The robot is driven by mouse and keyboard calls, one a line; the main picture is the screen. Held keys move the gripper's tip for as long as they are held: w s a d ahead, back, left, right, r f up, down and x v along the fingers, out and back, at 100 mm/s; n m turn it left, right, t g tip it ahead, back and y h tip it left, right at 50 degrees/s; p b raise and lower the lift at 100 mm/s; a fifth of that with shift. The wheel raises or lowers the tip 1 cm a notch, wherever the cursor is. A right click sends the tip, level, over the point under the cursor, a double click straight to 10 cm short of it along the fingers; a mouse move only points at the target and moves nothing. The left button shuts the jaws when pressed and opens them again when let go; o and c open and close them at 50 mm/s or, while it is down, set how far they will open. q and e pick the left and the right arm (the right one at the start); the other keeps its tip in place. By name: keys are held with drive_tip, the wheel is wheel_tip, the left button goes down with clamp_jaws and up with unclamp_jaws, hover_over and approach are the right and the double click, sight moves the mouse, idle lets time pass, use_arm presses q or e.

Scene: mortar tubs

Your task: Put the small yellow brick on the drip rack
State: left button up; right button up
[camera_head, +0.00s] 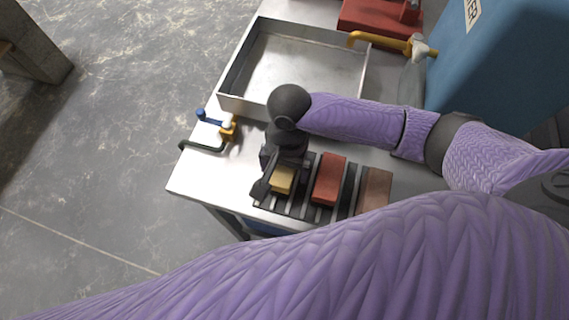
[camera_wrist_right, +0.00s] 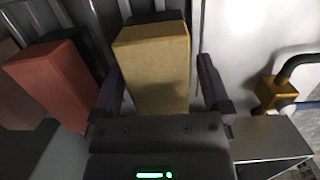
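The small yellow brick (camera_head: 282,180) sits on the left end of the dark slatted drip rack (camera_head: 301,206). It also shows in the wrist view (camera_wrist_right: 155,70), between the fingers of my right gripper. My right gripper (camera_head: 284,176) reaches down over that end of the rack. Its fingers (camera_wrist_right: 163,80) stand on either side of the brick, with a narrow gap visible, wider on the right, so it looks open around the brick. The rack's bars (camera_wrist_right: 92,25) show behind the brick. My left gripper is not in view.
A red brick (camera_head: 328,178) and a brown brick (camera_head: 374,190) lie farther right on the rack. A metal tray (camera_head: 233,103) stands behind. A small orange-and-blue valve (camera_head: 228,130) and dark pipe are at the left table edge. A blue tank (camera_head: 500,70) with an orange tap is at back right.

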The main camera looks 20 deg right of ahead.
wheel_tip(320, 180, up, 12)
drive_tip(key=w+d+p, duration=0.1)
drive_tip(key=p, duration=0.3)
drive_tip(key=shift+w+p, duration=0.25)
drive_tip(key=shift+p, duration=0.15)
idle(0.4)
idle(0.4)
